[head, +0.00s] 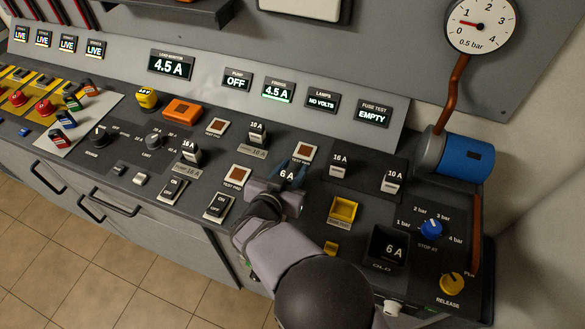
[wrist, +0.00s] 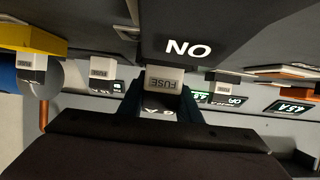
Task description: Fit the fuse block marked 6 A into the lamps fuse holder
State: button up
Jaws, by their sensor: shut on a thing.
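My gripper (head: 289,172) is shut on the fuse block marked 6 A (head: 287,175), low over the middle of the console. In the wrist view the block's pale part with the word FUSE (wrist: 164,82) sits between my blue fingers (wrist: 162,105). The lamps display (head: 322,100) reads NO VOLTS. I cannot pick out the lamps fuse holder; my gripper and the block cover the panel there. I cannot tell whether the block touches a holder.
Fuse blocks marked 16 A (head: 190,150) and 10 A (head: 257,133) stand left of my gripper. Spare 16 A (head: 340,165) and 10 A (head: 393,181) blocks stand right. A yellow socket (head: 343,211) and the OLD bin (head: 374,245), showing a 6 A marking, are nearer. The fuse test display (head: 373,114) reads EMPTY.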

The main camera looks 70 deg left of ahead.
jog(key=shift+f, duration=0.1)
jog(key=o, duration=0.9)
jog(key=shift+p+v, duration=1.15)
jog(key=shift+v, duration=0.85)
jog(key=shift+p+v, duration=1.9)
jog(key=shift+v, duration=1.65)
